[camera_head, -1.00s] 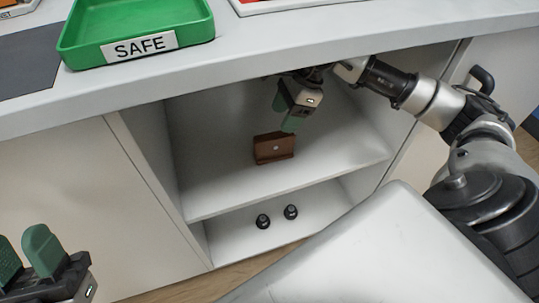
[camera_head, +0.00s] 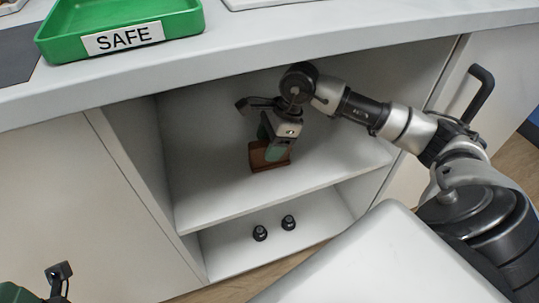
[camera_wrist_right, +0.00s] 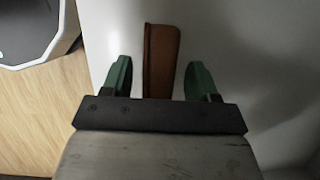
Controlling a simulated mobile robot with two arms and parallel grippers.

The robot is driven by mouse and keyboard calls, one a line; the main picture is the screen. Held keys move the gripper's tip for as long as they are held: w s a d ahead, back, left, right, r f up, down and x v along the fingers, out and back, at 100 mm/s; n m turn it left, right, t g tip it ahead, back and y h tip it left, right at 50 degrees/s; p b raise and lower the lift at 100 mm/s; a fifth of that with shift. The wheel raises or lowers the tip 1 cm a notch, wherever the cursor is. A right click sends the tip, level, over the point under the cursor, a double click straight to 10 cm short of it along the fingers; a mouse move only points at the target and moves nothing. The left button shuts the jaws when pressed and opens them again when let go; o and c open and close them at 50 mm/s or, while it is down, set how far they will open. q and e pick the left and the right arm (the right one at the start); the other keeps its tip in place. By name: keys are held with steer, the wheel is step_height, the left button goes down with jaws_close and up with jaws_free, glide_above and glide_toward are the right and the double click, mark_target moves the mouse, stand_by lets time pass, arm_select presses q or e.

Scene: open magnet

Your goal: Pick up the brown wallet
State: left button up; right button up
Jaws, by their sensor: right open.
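The brown wallet (camera_head: 256,159) stands on the upper shelf inside the open cabinet. My right gripper (camera_head: 277,150) is at the wallet in the head view and hides part of it. In the right wrist view the wallet (camera_wrist_right: 160,62) sits between the two green fingers of my open right gripper (camera_wrist_right: 159,80), with a gap on each side. My left gripper (camera_head: 22,292) is only partly in view at the bottom left corner, and its finger spacing does not show.
The shelf (camera_head: 215,205) around the wallet is bare, with cabinet walls on both sides. Two small dark objects (camera_head: 260,233) stand on the lower level. Above is the countertop (camera_head: 220,50) with a green tray (camera_head: 185,22) labelled SAFE.

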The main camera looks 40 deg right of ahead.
steer(key=shift+f+b, duration=0.2)
steer(key=shift+b, duration=0.1)
stand_by(0.4)
steer(key=shift+c, duration=0.4)
steer(key=c, duration=1)
